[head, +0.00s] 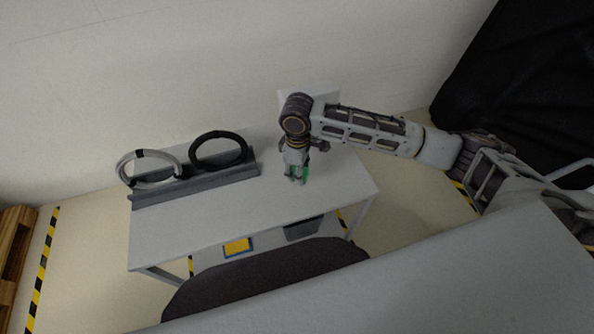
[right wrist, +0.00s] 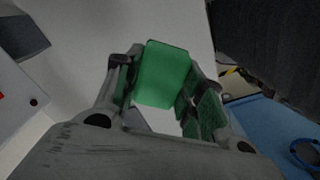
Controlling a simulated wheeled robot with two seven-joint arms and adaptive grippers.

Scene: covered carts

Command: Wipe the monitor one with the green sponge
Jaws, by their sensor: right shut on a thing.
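My right gripper (head: 298,179) reaches in from the right over the white table (head: 230,212). It is shut on the green sponge (head: 306,173), of which only a narrow strip shows in the head view. In the right wrist view the sponge (right wrist: 163,73) sits between the fingers, with a pale surface behind it. I cannot tell whether the sponge touches that surface. A light panel (head: 327,97) stands behind my right wrist at the table's back and is mostly hidden; it may be the monitor, but no screen is clear. My left gripper is not in view.
A grey rack (head: 195,188) on the table's left holds a pale cable ring (head: 122,166) and a black one (head: 194,153). A yellow and blue item (head: 237,246) and a grey bin (head: 304,229) lie below. The table's front middle is clear.

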